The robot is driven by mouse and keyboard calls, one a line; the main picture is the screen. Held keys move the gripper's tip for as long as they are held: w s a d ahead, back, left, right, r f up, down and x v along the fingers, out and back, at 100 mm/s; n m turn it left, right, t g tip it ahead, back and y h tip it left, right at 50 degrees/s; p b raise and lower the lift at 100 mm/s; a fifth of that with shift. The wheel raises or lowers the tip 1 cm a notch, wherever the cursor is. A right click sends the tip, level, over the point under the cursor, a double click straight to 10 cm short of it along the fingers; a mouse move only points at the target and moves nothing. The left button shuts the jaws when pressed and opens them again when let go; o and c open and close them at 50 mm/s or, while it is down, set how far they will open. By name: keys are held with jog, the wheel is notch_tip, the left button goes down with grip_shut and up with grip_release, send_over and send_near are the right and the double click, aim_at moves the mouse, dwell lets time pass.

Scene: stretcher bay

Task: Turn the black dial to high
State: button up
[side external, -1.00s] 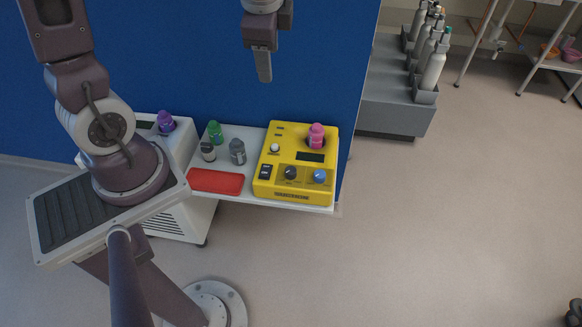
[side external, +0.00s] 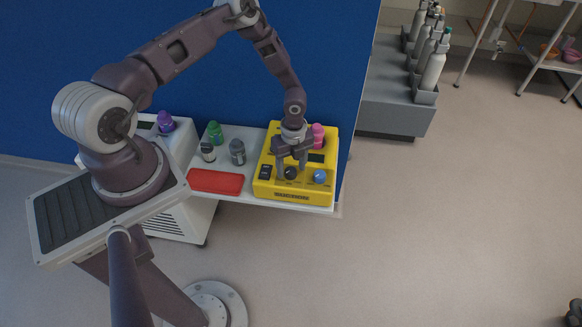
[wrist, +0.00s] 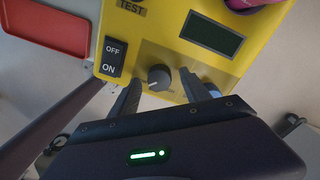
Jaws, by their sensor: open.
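The black dial (side external: 291,173) sits on the front part of the yellow device (side external: 262,187). In the wrist view the dial (wrist: 159,77) shows a pale pointer line toward its lower right; the scale marks around it are too small to read. My gripper (side external: 291,177) is above the device with its fingers pointing down. In the wrist view my open gripper (wrist: 158,88) has one finger on each side of the dial, with gaps visible. I cannot tell how far down the fingertips reach.
A blue knob (side external: 319,176) is right of the dial, and a black OFF/ON rocker switch (wrist: 112,56) is left. A pink-capped bottle (side external: 318,132) stands in the device's back.

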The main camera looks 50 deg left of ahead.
jog(key=shift+f, duration=0.3)
grip_shut()
jog(key=n, duration=0.8)
jog(key=shift+a+r+n, duration=0.1)
jog(key=shift+n, duration=0.3)
jog(key=n, duration=0.4)
jog(key=shift+n, duration=2.5)
